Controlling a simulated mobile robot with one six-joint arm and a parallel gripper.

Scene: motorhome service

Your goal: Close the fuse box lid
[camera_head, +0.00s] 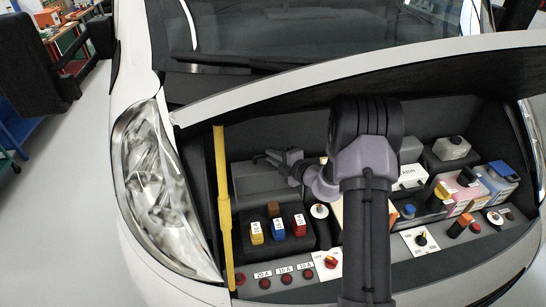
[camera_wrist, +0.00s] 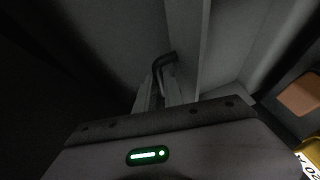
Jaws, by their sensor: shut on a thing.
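The fuse box (camera_head: 322,233) is open in the left part of the engine bay, with several coloured fuses showing. Its grey lid (camera_head: 250,184) stands raised behind the fuses, and a grey panel that looks like the lid (camera_wrist: 205,40) fills much of the wrist view. My gripper (camera_head: 264,157) is at the lid's upper edge. In the wrist view, its fingers (camera_wrist: 165,92) are closed around a dark bent handle (camera_wrist: 163,62). The exact contact is dim and partly hidden.
A yellow prop rod (camera_head: 223,205) stands left of the fuse box under the raised hood (camera_head: 360,72). Red knobs (camera_head: 286,279) line the front edge. Several boxes, caps and a battery-like block (camera_head: 452,148) crowd the right side, partly behind my arm.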

